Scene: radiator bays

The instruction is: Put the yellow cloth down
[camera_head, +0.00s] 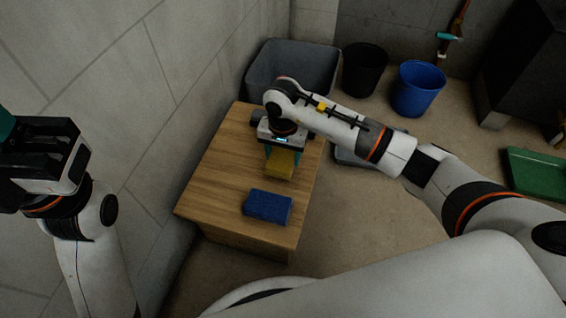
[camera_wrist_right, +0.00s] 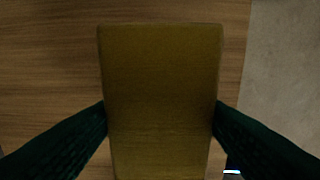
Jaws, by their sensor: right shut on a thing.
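The yellow cloth (camera_head: 280,164) is a block-shaped piece between the fingers of my right gripper (camera_head: 282,155), over the wooden table. In the right wrist view the cloth (camera_wrist_right: 160,90) fills the middle, with a dark green finger of my right gripper (camera_wrist_right: 160,125) against each side. I cannot tell whether the cloth touches the wood. A blue cloth (camera_head: 267,207) lies on the table nearer to me. My left gripper (camera_head: 40,165) is at the far left, away from the table; its fingertips are not clearly seen.
The wooden table (camera_head: 215,190) stands by the tiled wall, with bare top to the left of the cloths. Behind it are a grey bin (camera_head: 290,62), a black bucket (camera_head: 364,70) and a blue bucket (camera_head: 417,88). A green tray (camera_head: 537,173) lies at the right.

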